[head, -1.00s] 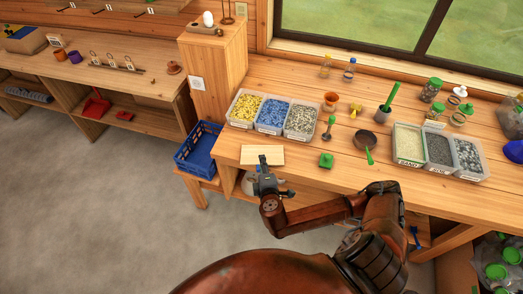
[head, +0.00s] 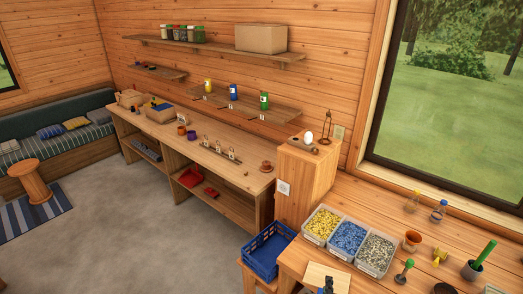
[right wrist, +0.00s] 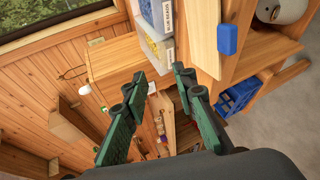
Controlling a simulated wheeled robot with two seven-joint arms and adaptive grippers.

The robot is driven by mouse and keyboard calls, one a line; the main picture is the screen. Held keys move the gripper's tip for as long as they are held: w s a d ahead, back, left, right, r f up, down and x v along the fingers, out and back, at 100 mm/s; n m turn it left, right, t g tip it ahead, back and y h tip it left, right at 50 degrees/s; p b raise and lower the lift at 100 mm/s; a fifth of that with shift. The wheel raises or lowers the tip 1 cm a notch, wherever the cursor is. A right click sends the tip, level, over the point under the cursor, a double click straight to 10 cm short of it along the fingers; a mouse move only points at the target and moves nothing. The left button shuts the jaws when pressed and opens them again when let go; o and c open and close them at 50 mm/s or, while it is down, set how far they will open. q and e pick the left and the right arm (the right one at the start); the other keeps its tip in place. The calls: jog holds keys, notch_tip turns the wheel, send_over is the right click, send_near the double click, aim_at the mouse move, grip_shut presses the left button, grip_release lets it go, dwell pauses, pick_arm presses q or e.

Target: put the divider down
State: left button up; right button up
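I cannot make out a thing that is surely the divider. A pale wooden board (head: 318,276) lies flat on the bench in front of the bins, cut by the lower edge of the head view. A small blue block (right wrist: 230,39) shows by the bench edge in the right wrist view; I cannot tell what it is. My right gripper (right wrist: 165,78) is open, its green fingers apart with nothing between them. In the head view only a dark bit of it (head: 328,286) shows, over the board. My left gripper is out of view.
Bins of yellow (head: 323,223), blue (head: 348,238) and grey pieces (head: 375,252) stand in a row on the bench. A blue crate (head: 268,252) sits left of the bench, below a wooden cabinet (head: 306,178). A long shelf bench (head: 230,171) runs along the back wall.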

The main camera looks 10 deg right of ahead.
jog(key=s+d+f+m+g+y, duration=0.1)
jog(key=s+f+m+g+y, duration=0.35)
jog(key=s, duration=0.75)
jog(key=s+d+f+m+g+y, duration=0.15)
jog(key=s+f+m+g, duration=0.35)
jog(key=s+f+m, duration=0.6)
notch_tip(320, 180, down, 27)
jog(key=s+n+b, duration=0.2)
jog(key=s+n, duration=0.1)
jog(key=n, duration=0.1)
jog(key=s+a+f+g+b, duration=0.1)
jog(key=s+f+g, duration=0.1)
jog(key=s+f, duration=1.7)
notch_tip(320, 180, down, 2)
jog(key=shift+s+f, duration=0.1)
jog(key=shift+s, duration=0.25)
